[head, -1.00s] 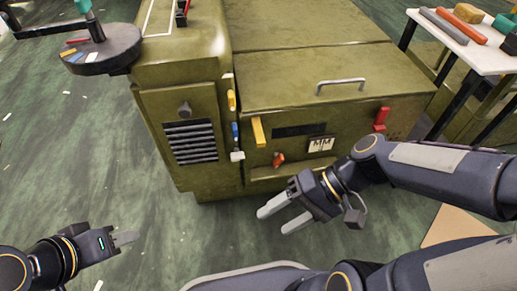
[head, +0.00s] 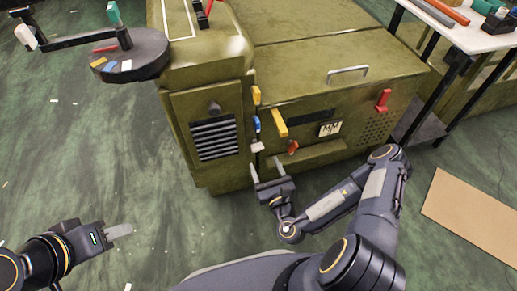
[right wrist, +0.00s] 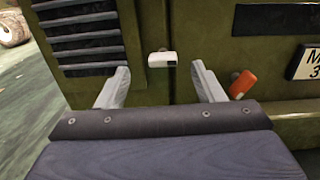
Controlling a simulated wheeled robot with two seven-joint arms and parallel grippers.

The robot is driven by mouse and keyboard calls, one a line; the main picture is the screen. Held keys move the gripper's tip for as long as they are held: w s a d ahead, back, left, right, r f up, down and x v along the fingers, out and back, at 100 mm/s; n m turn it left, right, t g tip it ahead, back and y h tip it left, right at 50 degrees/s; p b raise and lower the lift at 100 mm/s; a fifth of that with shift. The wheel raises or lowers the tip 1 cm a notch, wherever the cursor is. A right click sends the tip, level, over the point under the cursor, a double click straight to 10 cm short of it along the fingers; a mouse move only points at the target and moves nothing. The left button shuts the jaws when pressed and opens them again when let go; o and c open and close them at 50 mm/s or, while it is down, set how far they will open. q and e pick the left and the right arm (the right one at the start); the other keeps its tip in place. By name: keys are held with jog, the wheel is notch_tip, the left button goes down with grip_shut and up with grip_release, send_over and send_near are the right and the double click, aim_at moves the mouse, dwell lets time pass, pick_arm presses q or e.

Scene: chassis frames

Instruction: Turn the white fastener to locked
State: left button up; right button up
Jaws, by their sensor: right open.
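The white fastener (head: 257,147) is the lowest of a column of coloured fasteners on the seam of the green machine's front. It also shows in the right wrist view (right wrist: 162,59), lying roughly level, beyond and between my fingertips. My right gripper (head: 265,171) is open and empty, just below the white fastener and pointing up at the machine. In the right wrist view its two fingers (right wrist: 160,80) stand wide apart and do not touch the fastener. My left gripper (head: 120,231) is low at the left, away from the machine; its finger gap cannot be made out.
A blue fastener (head: 256,124) and a yellow one (head: 256,95) sit above the white one. A yellow handle (head: 280,123) and an orange-red knob (head: 292,147) lie to its right. A vent grille (head: 215,138) is to its left. A cardboard sheet (head: 472,215) lies on the floor.

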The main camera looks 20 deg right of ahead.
aim_at(258, 150)
jog(key=shift+h, duration=0.3)
jog(key=w+b, duration=0.1)
jog(key=w, duration=0.2)
jog(key=w+f+b, duration=0.1)
jog(key=w, duration=0.2)
jog(key=shift+f, duration=0.15)
jog(key=shift+w+a+b, duration=0.1)
jog(key=shift+w+b, duration=0.3)
jog(key=shift+w, duration=0.35)
